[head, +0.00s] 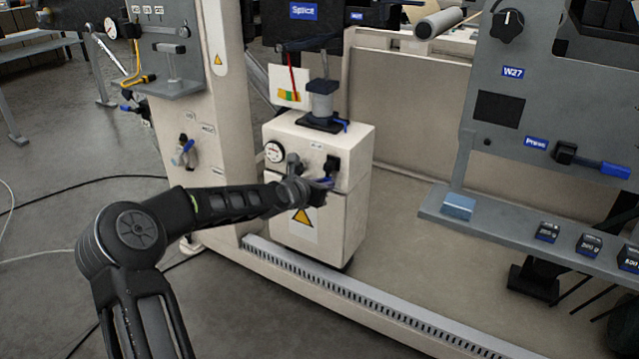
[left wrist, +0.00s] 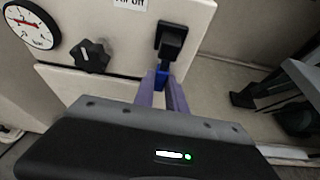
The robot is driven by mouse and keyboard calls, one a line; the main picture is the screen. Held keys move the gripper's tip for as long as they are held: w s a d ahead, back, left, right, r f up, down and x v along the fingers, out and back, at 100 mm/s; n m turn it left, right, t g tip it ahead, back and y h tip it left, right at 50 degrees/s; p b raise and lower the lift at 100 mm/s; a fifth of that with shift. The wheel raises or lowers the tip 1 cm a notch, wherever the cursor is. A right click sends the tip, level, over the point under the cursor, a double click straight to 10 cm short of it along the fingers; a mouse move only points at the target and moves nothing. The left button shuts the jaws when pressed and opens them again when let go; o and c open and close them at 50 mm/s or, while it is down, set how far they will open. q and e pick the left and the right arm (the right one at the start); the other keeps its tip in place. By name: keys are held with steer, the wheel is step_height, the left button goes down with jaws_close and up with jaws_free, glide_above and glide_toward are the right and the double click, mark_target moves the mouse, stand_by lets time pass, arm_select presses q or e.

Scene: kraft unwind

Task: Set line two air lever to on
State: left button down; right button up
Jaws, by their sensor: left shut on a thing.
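A cream cabinet (head: 352,190) stands in the middle of the head view, with a black lever mount (head: 333,163) on its upper front. In the left wrist view, the black lever (left wrist: 172,42) hangs down and ends in a blue grip (left wrist: 162,78). My left gripper (head: 322,184) reaches the cabinet front from the left. In the left wrist view, its purple fingers (left wrist: 163,90) are shut around the blue grip. The fingers hide part of the grip. A white label (left wrist: 130,3) above is cut off by the picture edge. My right gripper is not in view.
A pressure gauge (head: 274,152) and a dark knob (left wrist: 93,56) sit left of the lever. A blue-handled valve (head: 183,152) is on the column further left. A lever marked Press (head: 590,160) is on the right panel. A slotted rail (head: 370,308) runs along the floor.

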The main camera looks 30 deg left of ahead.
arm_select(q)
steer(key=shift+d, duration=0.1)
stand_by(0.5)
steer(key=c, duration=1.4)
jaws_free()
steer(key=shift+o, duration=0.2)
steer(key=p+v, duration=0.2)
steer(key=v, duration=0.5)
steer(key=shift+s+p, duration=0.3)
steer(key=shift+s, duration=0.05)
steer(key=shift+r, duration=0.1)
